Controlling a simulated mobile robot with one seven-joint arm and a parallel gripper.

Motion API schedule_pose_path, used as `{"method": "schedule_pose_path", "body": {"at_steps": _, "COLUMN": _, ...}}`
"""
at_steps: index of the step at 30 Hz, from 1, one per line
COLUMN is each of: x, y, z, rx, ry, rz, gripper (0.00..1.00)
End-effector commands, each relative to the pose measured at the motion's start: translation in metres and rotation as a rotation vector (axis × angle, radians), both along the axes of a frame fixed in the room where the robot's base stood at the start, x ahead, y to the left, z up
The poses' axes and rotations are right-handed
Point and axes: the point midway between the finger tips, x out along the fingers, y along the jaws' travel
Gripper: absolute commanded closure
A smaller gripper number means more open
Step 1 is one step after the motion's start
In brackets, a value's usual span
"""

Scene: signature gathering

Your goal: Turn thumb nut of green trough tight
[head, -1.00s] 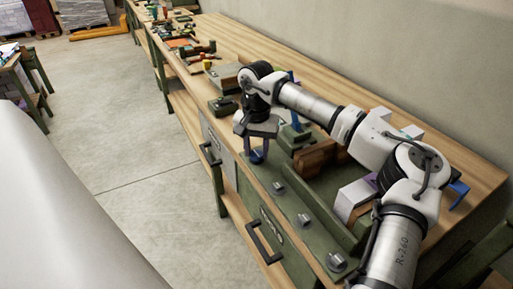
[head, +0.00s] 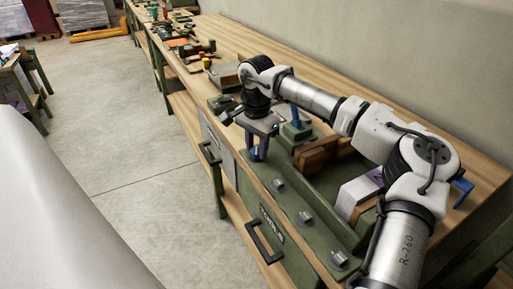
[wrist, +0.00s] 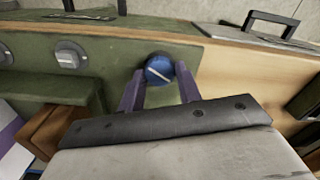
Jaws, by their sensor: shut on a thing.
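The green trough (head: 292,203) runs along the front edge of the wooden bench; its green surface also shows in the wrist view (wrist: 112,58). A round blue thumb nut (wrist: 159,69) with a pale line across its face sits at the trough's end in the wrist view. My gripper (head: 256,154) is at the far end of the trough, pointing down. In the wrist view its two purple fingers (wrist: 160,82) are shut on the blue nut, one on each side. In the head view the fingers mostly hide the nut.
Several grey nuts (head: 305,219) line the trough, one also in the wrist view (wrist: 68,58). Wooden blocks (head: 322,153) and a white-and-purple box (head: 358,195) stand behind. A black drawer handle (head: 262,243) juts out in front. Tools (head: 188,45) lie on the far bench.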

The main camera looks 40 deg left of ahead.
Motion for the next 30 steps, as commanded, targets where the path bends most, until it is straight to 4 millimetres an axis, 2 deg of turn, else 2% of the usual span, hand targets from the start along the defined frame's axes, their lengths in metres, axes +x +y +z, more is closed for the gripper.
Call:
{"method": "schedule_pose_path", "body": {"at_steps": 21, "x": 0.0010, "y": -0.0009, "z": 0.0002, "rx": 0.002, "ry": -0.004, "rz": -0.678, "gripper": 0.89}}
{"method": "schedule_pose_path", "body": {"at_steps": 30, "x": 0.0006, "y": -0.0013, "z": 0.0006, "rx": 0.002, "ry": -0.003, "rz": -0.901, "gripper": 0.89}}
